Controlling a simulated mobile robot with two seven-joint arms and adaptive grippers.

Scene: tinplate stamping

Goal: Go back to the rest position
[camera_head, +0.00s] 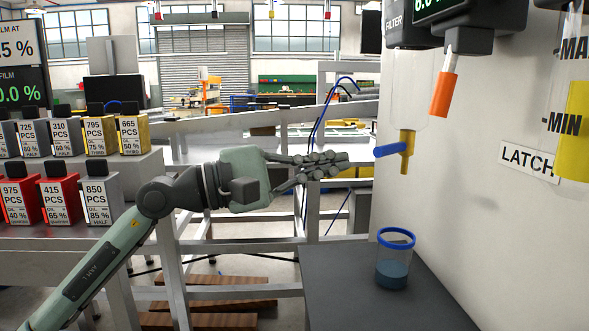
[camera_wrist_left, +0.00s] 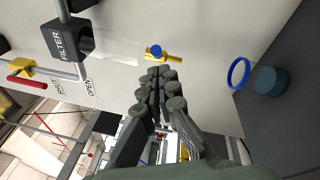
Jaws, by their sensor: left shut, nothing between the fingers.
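My left gripper (camera_head: 335,165) reaches in from the left and hangs in the air in the middle of the head view. Its fingers are shut with nothing between them; they also show in the left wrist view (camera_wrist_left: 160,85). The fingertips point toward a brass tap with a blue handle (camera_head: 405,152) and are apart from it. The tap also shows in the left wrist view (camera_wrist_left: 165,53). A clear cup with a blue rim and blue liquid (camera_head: 394,262) stands below the tap. My right gripper is in neither view.
The cup stands on a dark grey surface (camera_head: 350,300) beside a pale machine wall (camera_head: 450,200). An orange cylinder (camera_head: 444,94) hangs above right. Labelled cans in grey, gold and red (camera_head: 55,200) stand on a metal bench at the left. Metal rails (camera_head: 245,293) run behind my arm.

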